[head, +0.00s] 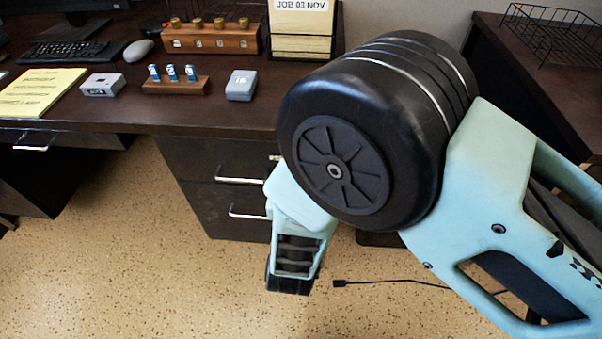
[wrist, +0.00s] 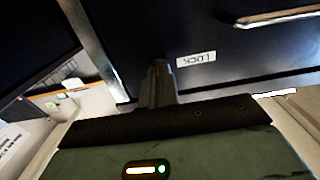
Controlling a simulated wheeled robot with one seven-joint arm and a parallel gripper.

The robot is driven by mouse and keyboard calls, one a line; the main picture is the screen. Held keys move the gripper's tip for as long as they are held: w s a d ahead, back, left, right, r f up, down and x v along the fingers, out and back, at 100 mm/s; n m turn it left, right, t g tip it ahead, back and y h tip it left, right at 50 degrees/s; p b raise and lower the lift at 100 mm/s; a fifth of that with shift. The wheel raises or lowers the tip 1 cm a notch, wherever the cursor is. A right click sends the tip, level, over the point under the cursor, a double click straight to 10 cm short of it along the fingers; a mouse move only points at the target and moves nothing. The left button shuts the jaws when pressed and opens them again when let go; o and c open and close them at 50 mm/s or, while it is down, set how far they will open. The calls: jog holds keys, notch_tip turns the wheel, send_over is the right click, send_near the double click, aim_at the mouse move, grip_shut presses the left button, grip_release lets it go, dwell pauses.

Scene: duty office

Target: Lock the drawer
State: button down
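The dark drawer unit (head: 200,158) stands under the desk, with bar handles on its upper drawer (head: 240,181) and lower drawer (head: 248,212). The fronts look closed. In the wrist view, upside down, a pale label reading LOCK (wrist: 196,59) is on the dark drawer front (wrist: 190,25), with a handle (wrist: 280,17) beyond it. My gripper (wrist: 158,68) has its grey fingers together, tips at the drawer front just beside the label. The fingers cover the lock. I cannot tell whether a key is between them. In the head view my arm hides the fingertips.
The desk top (head: 215,112) holds a grey box (head: 241,85), a wooden stand with blue-tagged items (head: 175,84), a wooden block with brass knobs (head: 212,40) and a yellow pad (head: 38,92). A cable (head: 385,281) lies on the floor. Open floor lies in front.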

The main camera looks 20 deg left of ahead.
dwell(0.5)
jog(key=c, duration=1.6)
grip_release()
jog(key=shift+c, duration=0.2)
jog(key=shift+s, duration=0.1)
jog(key=v, duration=1.7)
jog(key=shift+s+p, duration=0.15)
jog(key=shift+p, duration=0.3)
